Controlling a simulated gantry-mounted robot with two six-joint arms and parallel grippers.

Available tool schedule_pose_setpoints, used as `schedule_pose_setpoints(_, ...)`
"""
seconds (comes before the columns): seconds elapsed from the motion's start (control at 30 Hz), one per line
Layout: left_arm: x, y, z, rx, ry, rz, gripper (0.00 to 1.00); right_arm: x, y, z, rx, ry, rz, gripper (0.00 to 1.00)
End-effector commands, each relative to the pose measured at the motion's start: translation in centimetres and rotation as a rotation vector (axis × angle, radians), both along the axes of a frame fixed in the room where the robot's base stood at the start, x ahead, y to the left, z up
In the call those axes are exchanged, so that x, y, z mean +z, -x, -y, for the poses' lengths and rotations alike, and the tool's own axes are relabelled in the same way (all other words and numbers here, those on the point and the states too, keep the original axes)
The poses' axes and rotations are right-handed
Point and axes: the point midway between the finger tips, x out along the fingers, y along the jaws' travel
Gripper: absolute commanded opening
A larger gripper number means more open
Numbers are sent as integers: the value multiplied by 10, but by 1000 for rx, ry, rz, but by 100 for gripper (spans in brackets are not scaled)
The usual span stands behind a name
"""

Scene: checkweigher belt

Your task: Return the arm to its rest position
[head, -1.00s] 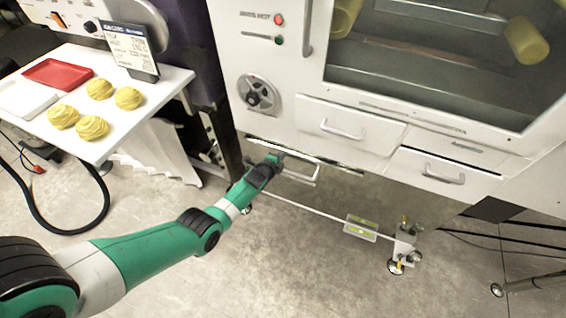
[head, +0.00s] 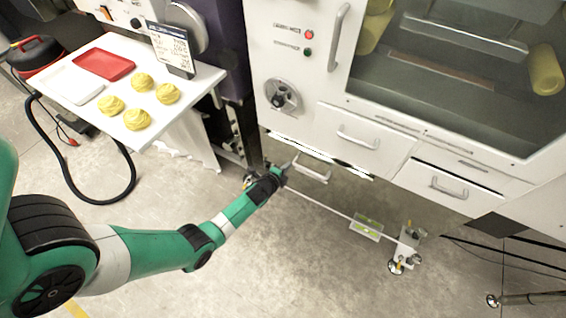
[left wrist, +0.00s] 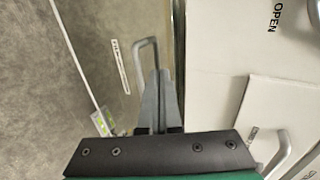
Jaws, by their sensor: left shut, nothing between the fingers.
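My left arm comes in from the left of the head view, green with black joints. Its gripper (head: 288,168) is at the lower front of the white machine (head: 300,70), near a small handle (head: 312,172) below the machine's bottom edge. In the left wrist view the gripper fingers (left wrist: 158,100) are shut with nothing between them. The handle (left wrist: 146,42) shows just beyond the fingertips there; I cannot tell whether they touch. My right gripper is not in view.
A white table (head: 207,82) at upper left bears several yellow dough pieces (head: 137,119), a red tray (head: 104,64) and a white tray (head: 74,86). A black hose (head: 131,180) lies on the floor. The machine has drawers (head: 352,138) with handles. The floor at bottom centre is clear.

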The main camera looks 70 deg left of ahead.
Motion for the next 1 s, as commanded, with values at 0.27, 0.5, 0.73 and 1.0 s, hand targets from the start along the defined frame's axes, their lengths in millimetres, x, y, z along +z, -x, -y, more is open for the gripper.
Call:
schedule_pose_setpoints(0.27,16,22,17,0,1,-1,0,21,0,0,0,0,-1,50)
schedule_pose_setpoints(0.5,14,22,17,0,1,-1,0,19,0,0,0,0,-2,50)
schedule_pose_setpoints(0.73,26,13,16,3,3,27,0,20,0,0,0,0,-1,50)
schedule_pose_setpoints(1.0,187,-84,26,19,108,404,0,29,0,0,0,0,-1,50)
